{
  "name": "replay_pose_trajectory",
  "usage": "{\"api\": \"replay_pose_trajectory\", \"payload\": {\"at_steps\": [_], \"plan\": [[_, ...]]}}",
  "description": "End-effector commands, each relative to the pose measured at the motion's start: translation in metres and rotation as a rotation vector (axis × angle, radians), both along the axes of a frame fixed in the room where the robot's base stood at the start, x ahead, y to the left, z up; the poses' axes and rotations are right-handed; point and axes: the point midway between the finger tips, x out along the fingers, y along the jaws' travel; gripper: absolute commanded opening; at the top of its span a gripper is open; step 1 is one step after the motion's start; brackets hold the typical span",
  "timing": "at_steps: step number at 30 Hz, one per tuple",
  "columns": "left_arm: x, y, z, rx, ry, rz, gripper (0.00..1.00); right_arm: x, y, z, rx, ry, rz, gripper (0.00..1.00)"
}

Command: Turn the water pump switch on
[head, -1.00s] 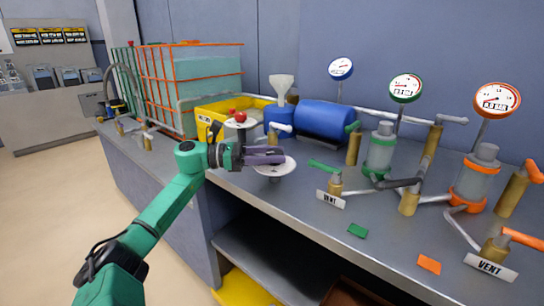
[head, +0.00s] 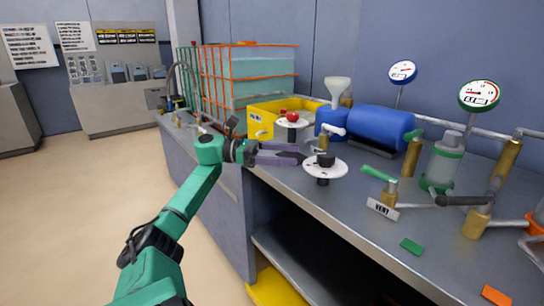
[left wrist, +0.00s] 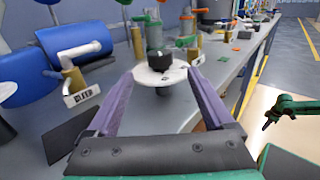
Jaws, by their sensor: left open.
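A black knob (head: 325,159) sits on a white round dial plate (head: 338,170) on a short dark post at the front edge of the bench. I cannot read its label, so I cannot tell for sure that it is the water pump switch. A second white plate (head: 283,125) with a red knob (head: 292,116) stands farther back. My left gripper (head: 303,154) is open and empty, pointing at the black knob from the left. In the left wrist view the knob (left wrist: 160,60) lies ahead between the purple fingers, apparently just beyond their tips. My right gripper (left wrist: 268,121) shows small there.
A yellow bin (head: 262,120), a blue tank (head: 380,127) and a white funnel (head: 338,88) stand behind the dial. A green-handled vent valve (head: 379,174) is close on the right. The bench front edge runs below my left gripper.

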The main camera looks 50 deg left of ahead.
Motion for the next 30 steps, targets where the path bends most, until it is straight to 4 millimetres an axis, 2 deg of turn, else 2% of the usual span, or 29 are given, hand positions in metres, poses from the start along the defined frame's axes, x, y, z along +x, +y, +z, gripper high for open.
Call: {"api": "replay_pose_trajectory", "payload": {"at_steps": [3,8,30], "plan": [[-0.019,0.021,-0.001,0.001,0.002,0.003,0.86,0.002,0.001,0.003,0.002,-0.001,0.001,0.00],[-0.033,0.034,-0.001,0.001,0.001,0.000,0.86,0.003,0.002,0.006,0.004,-0.001,0.001,0.00],[-0.034,0.035,0.000,0.000,0.000,-0.001,0.86,0.002,0.002,0.006,0.005,0.001,0.002,0.00]]}}
